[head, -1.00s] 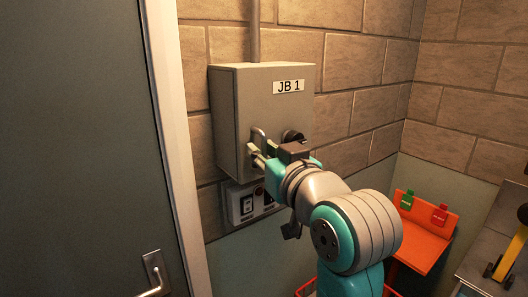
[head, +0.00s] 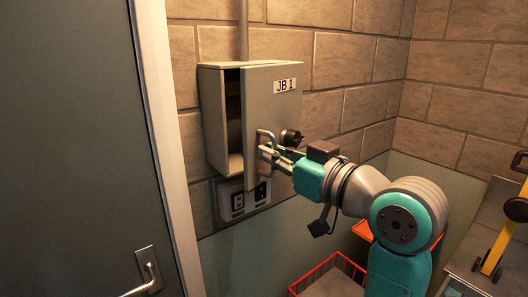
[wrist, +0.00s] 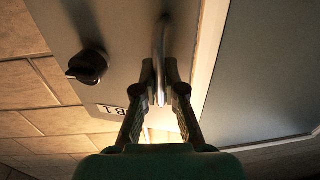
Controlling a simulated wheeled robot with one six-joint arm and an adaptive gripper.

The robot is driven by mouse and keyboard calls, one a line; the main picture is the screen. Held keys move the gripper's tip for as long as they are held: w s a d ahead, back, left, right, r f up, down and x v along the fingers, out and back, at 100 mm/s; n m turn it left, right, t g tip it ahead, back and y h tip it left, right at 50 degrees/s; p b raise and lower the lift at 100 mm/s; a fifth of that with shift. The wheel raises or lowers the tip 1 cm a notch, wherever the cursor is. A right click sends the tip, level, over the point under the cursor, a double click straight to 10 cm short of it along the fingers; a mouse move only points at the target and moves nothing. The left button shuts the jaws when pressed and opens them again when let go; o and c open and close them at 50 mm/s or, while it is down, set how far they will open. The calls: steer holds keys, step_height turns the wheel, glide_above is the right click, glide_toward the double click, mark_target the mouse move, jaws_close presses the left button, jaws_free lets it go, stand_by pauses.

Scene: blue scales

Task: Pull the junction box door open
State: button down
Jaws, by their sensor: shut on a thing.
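The grey junction box (head: 215,130) is fixed to the brick wall in the head view. Its door (head: 270,110), labelled JB 1, stands partly open, with a dark gap along its left side and the hinge side to the right. My gripper (head: 268,152) is shut on the door handle (head: 262,138), a metal bar near the door's left edge. In the wrist view, the fingers (wrist: 160,85) close on the handle (wrist: 162,50). A black knob (head: 291,137) sits on the door right of the handle, and it also shows in the wrist view (wrist: 87,67).
A switch panel (head: 237,203) is on the wall below the box. A grey room door (head: 70,140) with a lever handle stands at left. A red wire basket (head: 330,275) is below my arm. A bench with a yellow item (head: 505,235) is at right.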

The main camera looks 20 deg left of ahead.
steer(key=w+d+n+g+y, duration=0.1)
steer(key=w+d+n+g, duration=0.2)
steer(key=d, duration=0.5)
steer(key=w+d+n+g+y, duration=0.2)
steer(key=w+d+g, duration=0.2)
steer(key=d, duration=0.4)
steer(key=shift+d+n+g, duration=0.15)
steer(key=shift+n+g, duration=0.25)
steer(key=shift+g, duration=0.4)
steer(key=c, duration=1.2)
jaws_free()
steer(key=shift+c, duration=0.2)
steer(key=d, duration=1.2)
steer(key=shift+s, duration=0.45)
